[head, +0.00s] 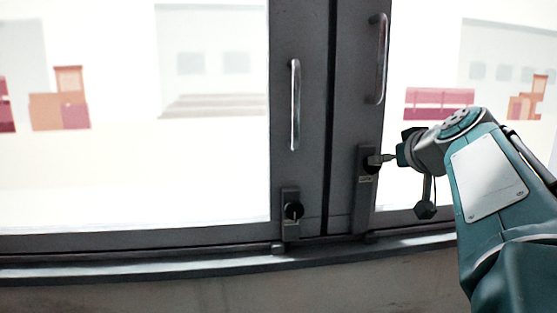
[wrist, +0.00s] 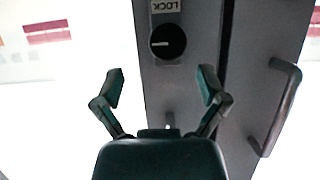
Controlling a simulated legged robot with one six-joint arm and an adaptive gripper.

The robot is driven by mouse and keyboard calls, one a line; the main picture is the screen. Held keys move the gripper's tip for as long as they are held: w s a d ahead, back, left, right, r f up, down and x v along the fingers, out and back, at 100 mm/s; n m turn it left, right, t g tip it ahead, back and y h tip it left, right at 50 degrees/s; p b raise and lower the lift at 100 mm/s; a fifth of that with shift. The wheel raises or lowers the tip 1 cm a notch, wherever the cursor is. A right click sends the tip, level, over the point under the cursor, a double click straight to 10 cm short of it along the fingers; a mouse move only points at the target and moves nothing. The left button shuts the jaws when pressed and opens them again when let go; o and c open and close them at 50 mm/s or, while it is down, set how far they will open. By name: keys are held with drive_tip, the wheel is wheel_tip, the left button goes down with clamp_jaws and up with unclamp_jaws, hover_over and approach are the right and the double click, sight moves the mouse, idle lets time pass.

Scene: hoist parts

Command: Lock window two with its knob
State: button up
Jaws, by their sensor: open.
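Two dark-framed windows stand side by side in the head view. The left one has a lock plate with a round black knob (head: 293,210); its light pointer mark looks upright. In the wrist view this knob (wrist: 167,42) is close ahead, with a roughly horizontal white mark and an upside-down LOCK label (wrist: 166,6). My gripper (wrist: 161,86) is open, its fingers spread apart, with the knob beyond them and nothing held. Which window is number two cannot be read.
Vertical bar handles rise above the locks, on the left window (head: 294,105) and the right window (head: 379,60). One handle also shows in the wrist view (wrist: 280,108). A sill (head: 180,262) runs below the frames. Blurred boxes appear beyond the glass.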

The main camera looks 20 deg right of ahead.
sight(368, 173)
drive_tip(key=x, duration=0.2)
drive_tip(key=a+x, duration=0.1)
drive_tip(key=x, duration=0.2)
drive_tip(key=shift+w+r, duration=0.1)
drive_tip(key=shift+w, duration=0.1)
drive_tip(key=shift+w+a, duration=0.25)
drive_tip(key=shift+w, duration=0.05)
drive_tip(key=shift+d, duration=0.55)
drive_tip(key=c, duration=0.3)
drive_tip(key=shift+d+f, duration=0.1)
drive_tip(key=shift+f, duration=0.1)
drive_tip(key=c, duration=0.8)
